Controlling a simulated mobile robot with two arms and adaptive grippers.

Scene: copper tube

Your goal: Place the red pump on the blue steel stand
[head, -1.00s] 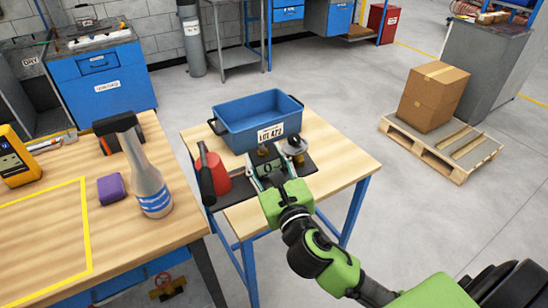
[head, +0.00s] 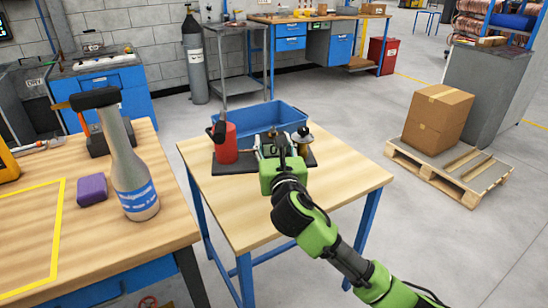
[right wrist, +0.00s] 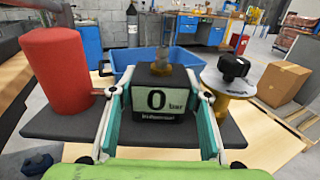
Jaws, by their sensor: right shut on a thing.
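The red pump has a red cylinder (head: 225,142), a dark flat base, a gauge box reading "0 bar" and brass fittings. Its red cylinder also shows at left in the right wrist view (right wrist: 55,70). It is upright over the wooden top of the blue-legged steel stand (head: 345,185), in front of a blue bin. I cannot tell whether its base touches the top. My right gripper (head: 274,150) is shut on the gauge box, with one finger on each side in the right wrist view (right wrist: 160,100). My left gripper is not in view.
A blue bin (head: 265,118) stands directly behind the pump on the stand. The left workbench (head: 95,240) holds a grey bottle (head: 135,175), a purple block (head: 92,189) and a yellow outline. The stand's front top is clear.

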